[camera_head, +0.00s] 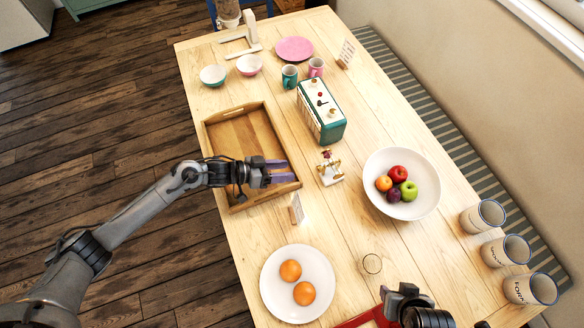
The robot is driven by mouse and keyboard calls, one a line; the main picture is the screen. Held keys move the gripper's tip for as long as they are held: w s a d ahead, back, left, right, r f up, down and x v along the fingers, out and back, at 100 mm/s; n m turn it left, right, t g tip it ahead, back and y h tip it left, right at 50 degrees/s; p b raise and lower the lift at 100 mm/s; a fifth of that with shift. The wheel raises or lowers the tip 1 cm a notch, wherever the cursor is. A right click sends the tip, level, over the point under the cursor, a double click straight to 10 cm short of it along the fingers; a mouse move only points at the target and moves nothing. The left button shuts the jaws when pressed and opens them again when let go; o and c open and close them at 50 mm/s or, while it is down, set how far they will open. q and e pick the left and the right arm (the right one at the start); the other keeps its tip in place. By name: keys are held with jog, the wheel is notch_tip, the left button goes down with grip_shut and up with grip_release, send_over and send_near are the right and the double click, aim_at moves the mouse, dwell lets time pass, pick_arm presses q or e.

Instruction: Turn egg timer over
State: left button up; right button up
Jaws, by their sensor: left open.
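What looks like the egg timer (330,168) is a small white and gold stand with a red part on top. It stands upright near the middle of the table. My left gripper (282,172) is open, with purple fingers pointing right toward the timer. It is over the right edge of the wooden tray, apart from the timer, and its jaws look empty. My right gripper (403,296) shows only in part at the bottom edge; its fingertips are not clear.
The wooden tray (228,112) lies left of the timer. A green radio (326,120) stands behind it, a fruit bowl (415,208) to its right. A small card (296,210), an orange plate (273,302) and a glass (372,263) are nearer.

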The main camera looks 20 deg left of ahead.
aim_at(317, 168)
pick_arm(q)
jog(key=w+d+f+m+b, duration=0.1)
jog(key=w+d+m, duration=0.1)
jog(key=m, duration=0.8)
jog(key=w+d+f+m+g+h+b, duration=0.1)
jog(key=d+m+b, duration=0.1)
jog(key=m, duration=0.9)
jog(key=w+d+f+m+b, duration=0.2)
jog(key=d+m, duration=0.2)
jog(key=m, duration=0.7)
jog(key=shift+w+d+h, duration=0.15)
jog(key=shift+w+h, duration=0.15)
jog(key=shift+h, duration=0.1)
pick_arm(e)
notch_tip(317, 168, down, 6)
jog(key=shift+r, duration=0.25)
pick_arm(q)
grip_shut()
